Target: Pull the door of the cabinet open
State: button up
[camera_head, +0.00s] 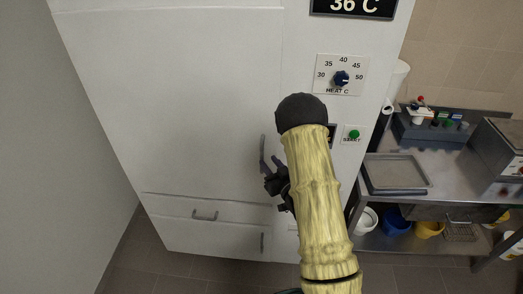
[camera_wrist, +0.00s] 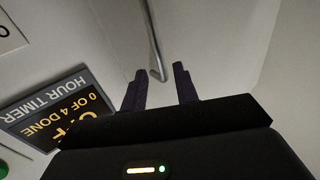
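The white cabinet (camera_head: 300,120) fills the left and middle of the head view. Its large door (camera_head: 200,100) looks shut, flush with the control strip. The upright grey bar handle (camera_head: 263,150) is near the door's right edge. My gripper (camera_head: 270,177) is at the lower part of this handle, partly hidden by my arm. In the wrist view, my gripper's two dark fingers (camera_wrist: 159,75) stand apart, and the handle (camera_wrist: 154,45) runs down to end in line with the gap between their tips. I cannot tell whether the tips reach around it.
A heat dial (camera_head: 341,78) and a green start button (camera_head: 354,134) are on the cabinet's right strip. An hour timer display (camera_wrist: 60,105) is beside my gripper. Lower drawers (camera_head: 205,212) sit below the door. A steel bench (camera_head: 440,170) stands right; a wall is close left.

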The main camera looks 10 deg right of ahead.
aim_at(262, 153)
jog(key=p+x, duration=0.2)
jog(key=x, duration=0.4)
jog(key=shift+w+f, duration=0.1)
jog(key=shift+w, duration=0.05)
grip_shut()
